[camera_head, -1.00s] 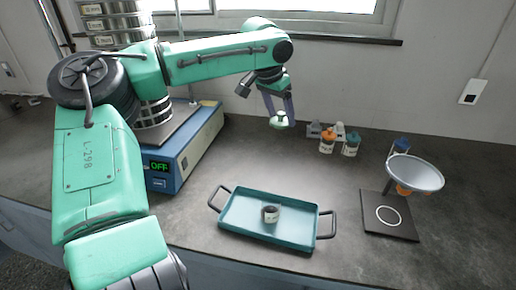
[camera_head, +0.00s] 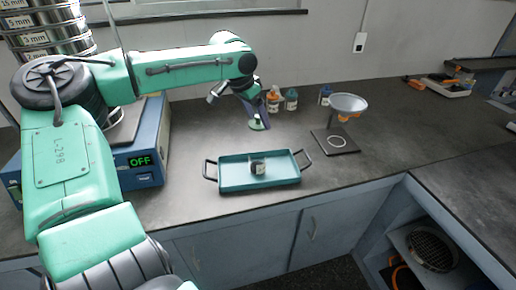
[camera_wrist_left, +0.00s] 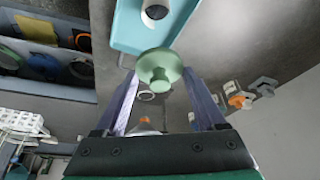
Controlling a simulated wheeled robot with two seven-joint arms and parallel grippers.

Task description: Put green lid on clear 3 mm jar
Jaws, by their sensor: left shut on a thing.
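My left gripper (camera_head: 256,119) is shut on a green lid (camera_head: 257,126), held in the air behind the tray. In the left wrist view the round green lid (camera_wrist_left: 160,68), with its knob, sits between the two fingertips. A small clear jar with a dark band and a white label (camera_head: 258,168) stands upright in the teal tray (camera_head: 228,186). In the left wrist view the jar (camera_wrist_left: 155,12) is at the top edge, apart from the lid. The label is too small to read. My right gripper is not in view.
Orange-capped (camera_head: 273,101) and teal-capped (camera_head: 291,100) jars stand behind the gripper. A white bowl (camera_head: 348,102) on a stand with a dark base (camera_head: 345,146) is to the right. The blue sieve shaker (camera_head: 150,150) reads OFF at the left.

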